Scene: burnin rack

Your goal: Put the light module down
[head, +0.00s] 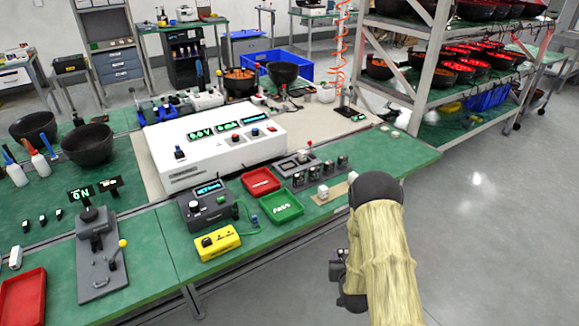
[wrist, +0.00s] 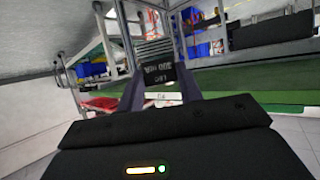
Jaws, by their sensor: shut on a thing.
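The light module (wrist: 160,73) is a dark block with white print reading upside down, like "LED 300 mA", and a grey finned part above it. It sits between the two dark fingers of my gripper (wrist: 159,88) in the wrist view, held clear of the bench. In the head view my arm, in a cream sleeve, hangs off the bench's right front edge; I cannot make out the module there. A green tray marked PASS (head: 281,207) and a red tray (head: 260,182) lie on the green bench (head: 408,157).
A white tester (head: 212,148) with green readouts stands mid-bench. In front are a grey meter (head: 206,204), a yellow box (head: 219,242) and a row of small dark sockets (head: 308,168). A lever press (head: 98,255) stands left. A rack (head: 432,75) of red-lit bowls is behind; floor on the right is clear.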

